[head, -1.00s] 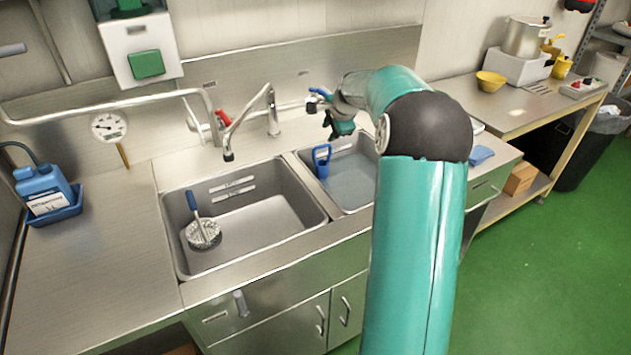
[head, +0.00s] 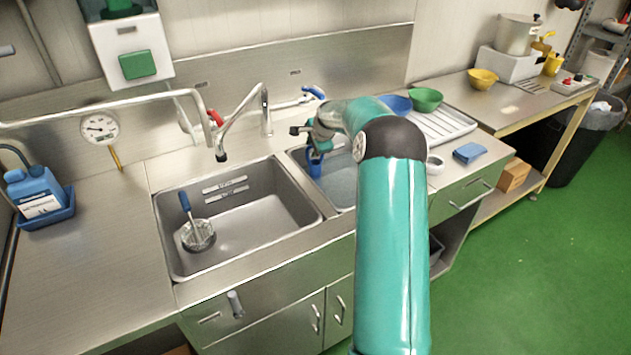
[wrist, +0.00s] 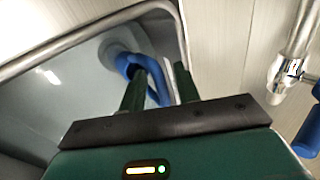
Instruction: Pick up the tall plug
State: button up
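The tall plug (head: 315,165) is blue and stands upright in the right-hand sink, near its left wall. In the wrist view, the plug's blue loop handle (wrist: 146,68) rises from a grey base and shows at and between the fingertips. My gripper (head: 308,139) is just above the plug in the head view. In the wrist view, my gripper (wrist: 159,80) is open, with its two dark green fingers apart. I cannot tell whether either finger touches the handle. The plug's lower part is partly hidden.
A faucet (head: 264,110) stands close behind and left of my gripper. The left sink (head: 255,235) holds a blue-handled round brush or masher (head: 198,235). Blue (head: 396,104) and green (head: 425,99) bowls and a drainboard (head: 455,124) lie to the right. The left counter (head: 100,230) is mostly clear.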

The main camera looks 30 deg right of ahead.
grip_shut()
